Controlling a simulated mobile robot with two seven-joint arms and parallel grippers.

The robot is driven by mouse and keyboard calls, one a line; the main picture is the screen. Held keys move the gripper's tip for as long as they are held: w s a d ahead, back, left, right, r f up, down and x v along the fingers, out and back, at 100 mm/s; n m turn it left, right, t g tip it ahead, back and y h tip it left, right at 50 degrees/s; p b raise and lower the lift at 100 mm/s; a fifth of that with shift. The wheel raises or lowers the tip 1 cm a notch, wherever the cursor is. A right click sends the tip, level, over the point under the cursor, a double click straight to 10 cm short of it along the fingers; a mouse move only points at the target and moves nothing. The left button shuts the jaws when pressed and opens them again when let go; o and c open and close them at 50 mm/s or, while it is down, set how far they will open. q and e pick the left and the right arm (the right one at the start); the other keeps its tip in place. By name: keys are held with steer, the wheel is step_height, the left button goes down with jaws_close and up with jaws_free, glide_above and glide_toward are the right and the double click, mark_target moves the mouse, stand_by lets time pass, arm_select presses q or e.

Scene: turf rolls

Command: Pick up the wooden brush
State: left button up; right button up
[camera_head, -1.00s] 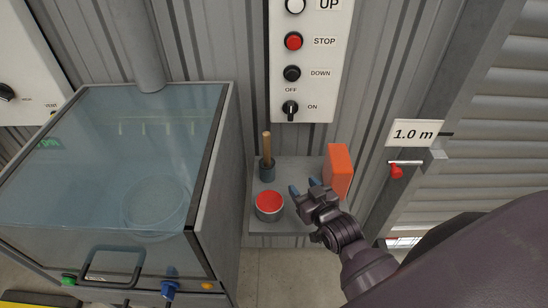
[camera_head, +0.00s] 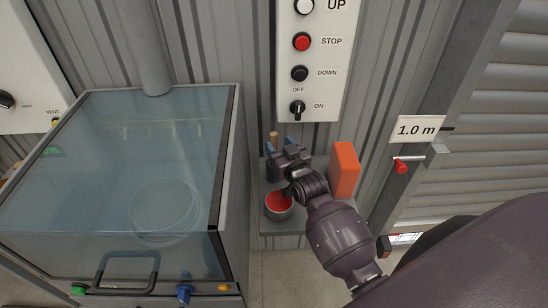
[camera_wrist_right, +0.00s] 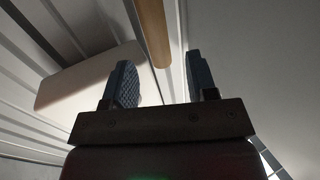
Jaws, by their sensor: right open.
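The wooden brush shows as a light brown handle (camera_head: 274,137) standing upright from a dark cup on the small grey shelf. The cup and lower handle are mostly hidden behind my right gripper (camera_head: 281,145). That gripper is open, with its blue fingertips close to the handle. In the right wrist view the handle (camera_wrist_right: 153,30) appears beyond the tips, between the lines of the two fingers (camera_wrist_right: 161,80) and nearer the left one. I cannot tell whether a finger touches it. My left gripper is not in view.
A tin with red contents (camera_head: 279,206) stands at the shelf's front, just below my right wrist. An orange block (camera_head: 345,170) stands on the right. A glass-topped cabinet (camera_head: 236,180) borders the left side. A control panel (camera_head: 312,60) hangs on the wall behind.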

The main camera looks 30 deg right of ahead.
mark_target(275, 140)
steer(key=w, duration=0.4)
steer(key=shift+d+f, duration=0.1)
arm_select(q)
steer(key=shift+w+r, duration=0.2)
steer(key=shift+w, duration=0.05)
arm_select(e)
steer(key=shift+c, duration=0.9)
jaws_close()
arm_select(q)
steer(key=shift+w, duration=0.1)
